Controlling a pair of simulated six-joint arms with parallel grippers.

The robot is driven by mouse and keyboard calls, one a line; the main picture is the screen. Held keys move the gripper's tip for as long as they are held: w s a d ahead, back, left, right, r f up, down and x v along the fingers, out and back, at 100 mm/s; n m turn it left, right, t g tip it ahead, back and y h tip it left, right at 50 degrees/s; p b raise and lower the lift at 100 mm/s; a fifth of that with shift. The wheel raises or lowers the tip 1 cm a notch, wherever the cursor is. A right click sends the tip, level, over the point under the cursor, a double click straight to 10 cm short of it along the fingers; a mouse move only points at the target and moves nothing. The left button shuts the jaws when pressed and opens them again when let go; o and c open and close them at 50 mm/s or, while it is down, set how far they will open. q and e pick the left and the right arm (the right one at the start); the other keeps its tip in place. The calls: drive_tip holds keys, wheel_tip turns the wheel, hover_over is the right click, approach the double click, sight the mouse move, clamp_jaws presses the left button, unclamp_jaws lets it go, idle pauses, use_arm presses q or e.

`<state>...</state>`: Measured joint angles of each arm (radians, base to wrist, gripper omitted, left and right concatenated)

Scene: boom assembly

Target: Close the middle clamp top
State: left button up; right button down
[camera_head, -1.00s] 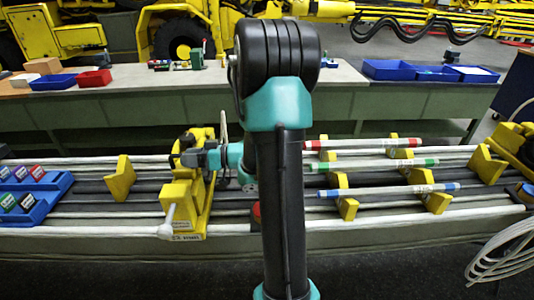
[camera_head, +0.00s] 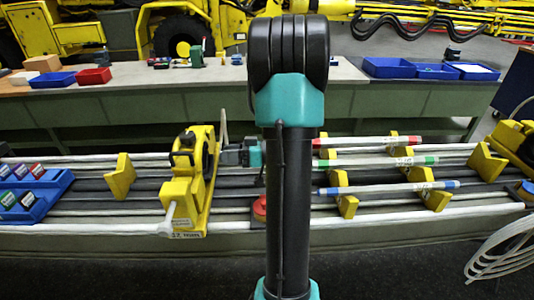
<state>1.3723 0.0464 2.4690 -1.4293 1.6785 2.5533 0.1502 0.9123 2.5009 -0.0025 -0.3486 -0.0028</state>
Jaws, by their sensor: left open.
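A yellow clamp (camera_head: 190,190) stands on the bench, left of centre. Its upper part (camera_head: 186,158) is yellow and black with a curved opening, and a pale lever sticks out low at its front. I cannot tell whether the clamp top is fully shut. My left gripper (camera_head: 228,155) is just right of the clamp's upper part and points left toward it. It is open and appears empty, with its fingers small and partly unclear. My arm hides the area right of it. My right gripper is not in view.
Tubes with red, green and blue ends (camera_head: 375,163) lie on yellow holders to the right. A blue tray with small boxes (camera_head: 30,195) is at far left. A yellow block (camera_head: 120,177) stands left of the clamp. A red object (camera_head: 260,208) is beside my arm.

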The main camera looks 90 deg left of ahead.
use_arm(q)
drive_tip(key=shift+w, duration=2.75)
